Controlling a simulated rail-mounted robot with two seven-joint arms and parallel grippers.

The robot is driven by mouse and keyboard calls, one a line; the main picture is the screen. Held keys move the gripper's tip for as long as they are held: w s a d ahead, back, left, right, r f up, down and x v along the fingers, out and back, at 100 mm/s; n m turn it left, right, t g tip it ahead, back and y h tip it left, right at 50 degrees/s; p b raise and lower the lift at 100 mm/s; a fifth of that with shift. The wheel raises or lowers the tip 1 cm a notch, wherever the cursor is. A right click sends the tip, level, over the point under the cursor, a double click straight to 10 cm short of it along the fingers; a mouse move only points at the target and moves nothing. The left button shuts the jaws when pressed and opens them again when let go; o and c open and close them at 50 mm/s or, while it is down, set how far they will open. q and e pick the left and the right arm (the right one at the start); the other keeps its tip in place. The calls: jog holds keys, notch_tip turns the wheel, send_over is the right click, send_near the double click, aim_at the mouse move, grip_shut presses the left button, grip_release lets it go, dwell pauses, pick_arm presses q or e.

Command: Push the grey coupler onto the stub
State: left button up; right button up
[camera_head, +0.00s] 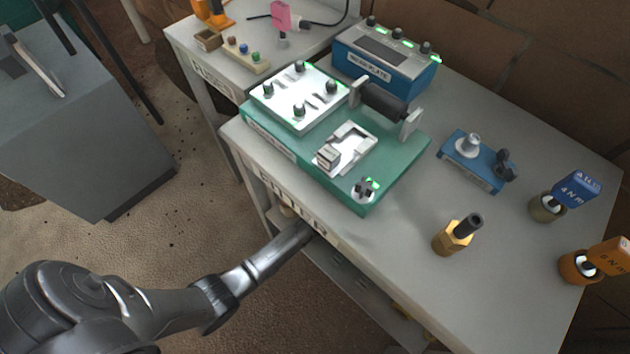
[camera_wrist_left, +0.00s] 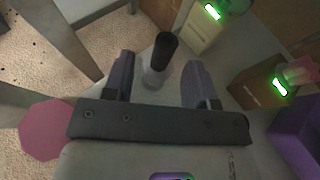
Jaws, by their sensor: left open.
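I cannot tell for certain which part is the grey coupler and which the stub. In the left wrist view a cylinder with a dark top and pale grey lower part (camera_wrist_left: 157,72) shows between the fingers of my left gripper (camera_wrist_left: 158,63), which is open; I cannot tell whether they touch it. In the head view my left arm reaches to the table's front edge and its gripper is hidden there. A blue block (camera_head: 459,169) bears a light grey cylinder (camera_head: 468,145) and a dark knob (camera_head: 507,161). A brass hex fitting (camera_head: 453,240) holds a dark cylinder (camera_head: 471,222). My right gripper is not in view.
A green board (camera_head: 402,155) carries a white panel (camera_head: 277,92), a silver fixture and a dark roller (camera_head: 384,101). A blue instrument box (camera_head: 385,66) stands behind. Blue (camera_head: 577,187) and orange (camera_head: 610,257) tagged tools stand at right.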

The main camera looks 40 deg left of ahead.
pick_arm(q)
jog(key=b+x, duration=0.2)
jog(key=x, duration=0.1)
jog(key=shift+w+f, duration=0.2)
jog(key=shift+w, duration=0.05)
jog(key=shift+w+a+b, duration=0.3)
jog(key=shift+w+b, duration=0.05)
jog(key=shift+w, duration=0.05)
jog(key=shift+s, duration=0.1)
jog(key=shift+c, duration=0.8)
grip_shut()
